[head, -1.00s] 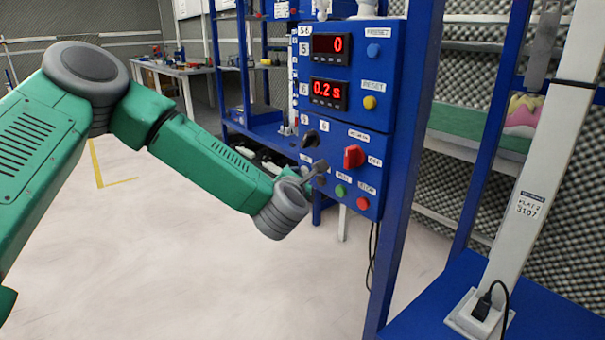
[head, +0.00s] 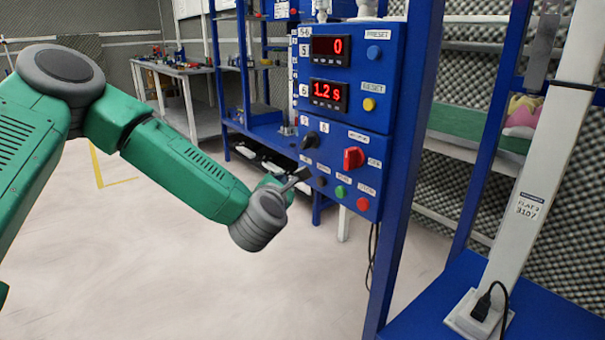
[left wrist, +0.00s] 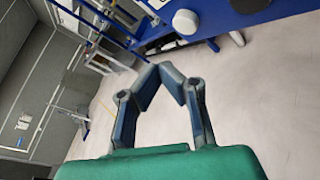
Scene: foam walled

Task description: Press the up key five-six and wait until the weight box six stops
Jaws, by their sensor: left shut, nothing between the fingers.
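The blue control box (head: 345,120) is marked 5-6. Its display five (head: 330,46) reads 0 and its display six (head: 329,94) reads 1.2 s. A row of small buttons runs along its lower part: a dark button (head: 321,182), a green one (head: 341,191) and a red one (head: 363,203). Their labels are too small to read surely. My left gripper (head: 302,177) is just left of the dark button, apart from the panel as far as I can tell. In the left wrist view its fingers (left wrist: 160,68) meet at the tips, empty. I cannot make out weight box six.
A black knob (head: 310,140) and a red knob (head: 354,158) stick out above the buttons. A blue post (head: 408,150) stands right of the box. A pale slanted post (head: 535,190) rises further right. The pale floor (head: 180,290) is clear.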

